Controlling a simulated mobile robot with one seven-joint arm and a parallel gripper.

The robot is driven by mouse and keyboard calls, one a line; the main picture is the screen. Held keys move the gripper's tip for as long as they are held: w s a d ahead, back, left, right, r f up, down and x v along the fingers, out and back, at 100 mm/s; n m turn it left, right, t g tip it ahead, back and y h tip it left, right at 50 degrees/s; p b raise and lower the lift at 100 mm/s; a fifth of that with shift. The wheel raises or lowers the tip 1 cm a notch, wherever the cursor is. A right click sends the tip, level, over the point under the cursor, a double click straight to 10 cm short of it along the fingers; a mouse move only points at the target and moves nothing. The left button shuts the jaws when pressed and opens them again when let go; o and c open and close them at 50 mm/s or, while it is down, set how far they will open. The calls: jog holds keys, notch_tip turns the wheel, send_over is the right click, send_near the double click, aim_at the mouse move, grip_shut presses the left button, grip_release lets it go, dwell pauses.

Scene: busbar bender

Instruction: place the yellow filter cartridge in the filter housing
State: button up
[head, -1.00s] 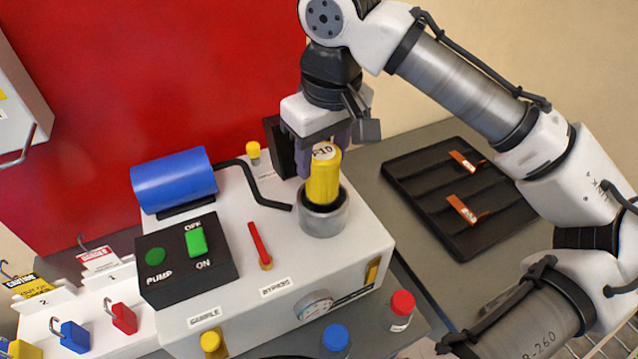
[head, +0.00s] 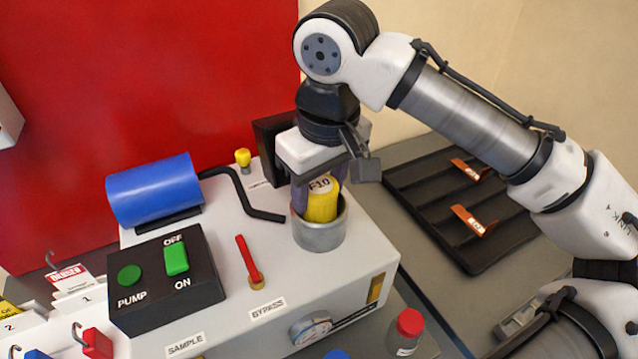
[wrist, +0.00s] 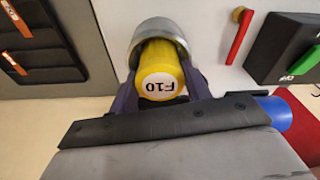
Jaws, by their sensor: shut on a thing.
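The yellow filter cartridge (head: 321,204), marked F-10 on its white top, stands upright with its lower part inside the grey filter housing (head: 320,236). My gripper (head: 318,186) is above the housing with its fingers shut on the cartridge's upper part. In the wrist view the cartridge (wrist: 160,75) sits between the two fingers (wrist: 158,92), and the housing rim (wrist: 158,28) curves around its far end. The cartridge's bottom is hidden inside the housing, so I cannot tell whether it touches the floor of it.
The housing stands on a white machine (head: 345,275) with a pump switch box (head: 165,280), a red bypass lever (head: 249,262), a blue cylinder (head: 155,190) and a black hose (head: 245,195). A black tray (head: 455,210) with copper pieces lies right. A red-capped bottle (head: 407,330) stands in front.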

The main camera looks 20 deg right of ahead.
jog(key=o, duration=1.1)
jog(key=r, duration=0.4)
jog(key=s+r, duration=0.1)
jog(key=r, duration=0.7)
jog(key=shift+s+d, duration=0.15)
jog(key=shift+d, duration=0.15)
